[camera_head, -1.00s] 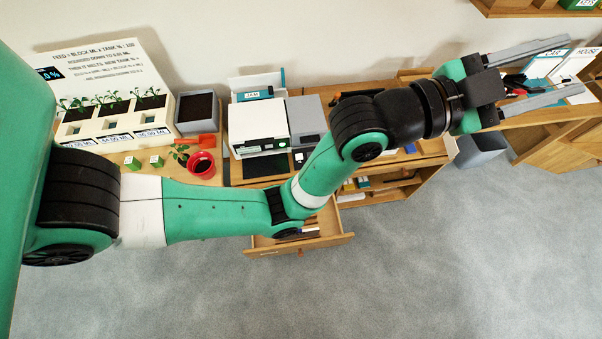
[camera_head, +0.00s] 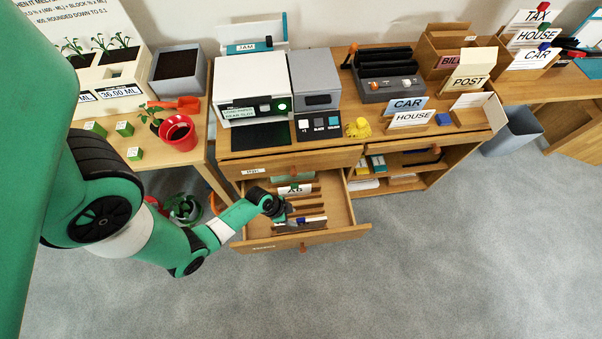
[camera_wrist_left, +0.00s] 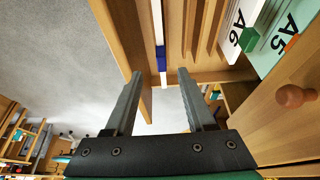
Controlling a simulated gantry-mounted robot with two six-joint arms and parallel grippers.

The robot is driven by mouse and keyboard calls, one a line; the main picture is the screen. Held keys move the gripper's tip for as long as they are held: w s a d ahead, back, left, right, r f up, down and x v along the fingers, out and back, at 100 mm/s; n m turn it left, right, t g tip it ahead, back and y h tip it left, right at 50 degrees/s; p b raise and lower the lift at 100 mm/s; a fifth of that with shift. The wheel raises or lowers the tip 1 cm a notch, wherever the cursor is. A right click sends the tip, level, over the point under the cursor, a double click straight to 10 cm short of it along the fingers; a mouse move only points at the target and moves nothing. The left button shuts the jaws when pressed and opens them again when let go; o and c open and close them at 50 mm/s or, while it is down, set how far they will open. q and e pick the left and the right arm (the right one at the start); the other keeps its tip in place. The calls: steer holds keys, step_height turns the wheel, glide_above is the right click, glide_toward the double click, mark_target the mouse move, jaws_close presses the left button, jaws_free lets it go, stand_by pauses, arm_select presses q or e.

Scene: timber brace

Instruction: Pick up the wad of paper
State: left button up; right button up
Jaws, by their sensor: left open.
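A thin white wad of paper (camera_wrist_left: 158,25) with a blue band or clip stands edge-on in the front slot of the open drawer (camera_head: 345,232). In the head view its blue part (camera_head: 300,221) shows just right of my left gripper (camera_head: 286,210); the rest is partly hidden. My left gripper also shows in the left wrist view (camera_wrist_left: 162,85). It is open, and the wad lines up with the gap between its fingers. I cannot tell whether they touch it. My right gripper is not in view.
Wooden dividers (camera_wrist_left: 205,35) and paper marked A6 (camera_wrist_left: 236,38) and A5 (camera_wrist_left: 278,40) are close beside the gripper. The drawer front and its knob (camera_head: 303,248) stand out over grey carpet.

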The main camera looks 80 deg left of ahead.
mark_target(300, 219)
arm_select(q)
steer(key=shift+w+a+r, duration=0.1)
steer(key=shift+w, duration=0.05)
steer(key=b+x, duration=0.6)
steer(key=shift+w, duration=0.1)
steer(key=b+x, duration=0.3)
steer(key=x, duration=0.2)
steer(key=shift+f+b, duration=0.3)
steer(key=shift+b, duration=0.1)
steer(key=shift+r, duration=0.1)
jaws_close()
stand_by(0.7)
